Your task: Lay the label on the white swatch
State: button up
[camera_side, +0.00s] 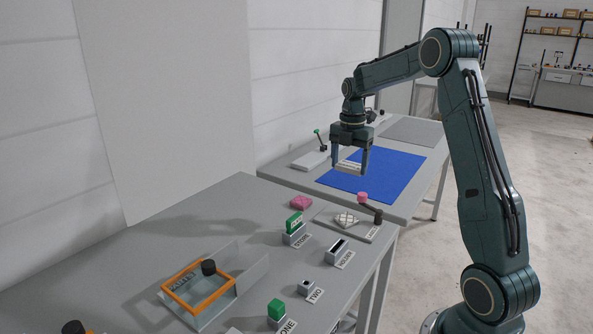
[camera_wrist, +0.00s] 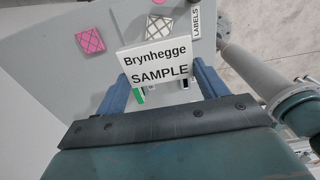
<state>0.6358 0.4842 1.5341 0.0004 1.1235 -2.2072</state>
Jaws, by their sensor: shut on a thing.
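My gripper (camera_side: 349,170) is shut on the label, a flat white piece (camera_side: 348,164) held above the blue mat in the side view. In the wrist view the label (camera_wrist: 155,62) reads "Brynhegge SAMPLE" and spans between the two fingers (camera_wrist: 160,80). The white swatch (camera_side: 346,219), quilted with a diamond pattern, lies on the near table by the LABELS sign, apart from the label. It also shows in the wrist view (camera_wrist: 158,24), beyond the label and partly covered by its edge. A pink swatch (camera_side: 301,202) lies to its left (camera_wrist: 90,40).
Green blocks (camera_side: 294,223), small holders (camera_side: 337,252) and an orange-rimmed tray (camera_side: 198,287) stand nearer. The blue mat (camera_side: 390,170) covers the far table, beside a green-knobbed lever (camera_side: 317,133).

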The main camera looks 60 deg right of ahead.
aim_at(349, 166)
notch_tip(349, 166, down, 16)
dwell(0.9)
jog(key=shift+f, duration=0.15)
jog(key=o, duration=1)
jog(key=shift+c, duration=0.2)
notch_tip(349, 166, up, 12)
jog(key=shift+f, duration=0.1)
jog(key=shift+r, duration=0.25)
